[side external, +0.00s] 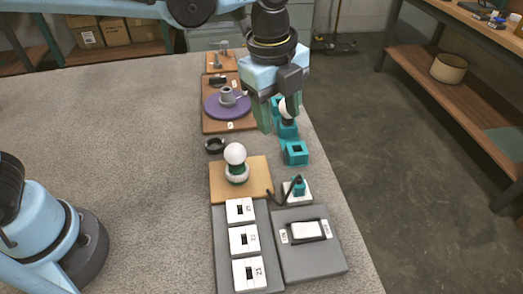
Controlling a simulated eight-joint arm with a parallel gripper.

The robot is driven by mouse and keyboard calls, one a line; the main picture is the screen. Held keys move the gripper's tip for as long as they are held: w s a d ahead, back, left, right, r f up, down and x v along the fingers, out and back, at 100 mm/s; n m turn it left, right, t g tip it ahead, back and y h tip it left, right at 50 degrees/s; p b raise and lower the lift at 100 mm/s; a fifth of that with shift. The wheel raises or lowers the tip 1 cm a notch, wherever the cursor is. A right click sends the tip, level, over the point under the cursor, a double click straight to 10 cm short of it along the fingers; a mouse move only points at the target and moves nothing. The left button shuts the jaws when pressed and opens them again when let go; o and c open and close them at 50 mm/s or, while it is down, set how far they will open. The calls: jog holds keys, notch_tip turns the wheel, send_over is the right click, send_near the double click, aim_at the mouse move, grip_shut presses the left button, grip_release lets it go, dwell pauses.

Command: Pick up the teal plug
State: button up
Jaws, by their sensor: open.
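A small teal plug (298,187) stands upright on a white block (288,196) at the right of the table, with a black cord beside it. My gripper (278,118) is open and hangs well behind the plug in the picture, apart from it. Its greenish fingers point down. A white bulb (287,112) shows by the fingers, partly hidden, above a teal holder (287,131). I see nothing held between the fingers.
A teal square socket (295,153) lies between gripper and plug. A white bulb (235,153) stands on a tan board (254,168). White switches (244,239) and a grey panel (320,257) lie in front.

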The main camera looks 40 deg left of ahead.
aim_at(299, 177)
jog(key=d+f+m+g, duration=0.1)
jog(key=d+f+m, duration=0.1)
jog(key=d+m, duration=0.35)
jog(key=shift+y, duration=0.3)
jog(key=f, duration=1.2)
jog(key=shift+s+d+f, duration=0.15)
jog(key=shift+s+d, duration=0.05)
jog(key=shift+s, duration=0.1)
jog(key=shift+c, duration=0.3)
grip_shut()
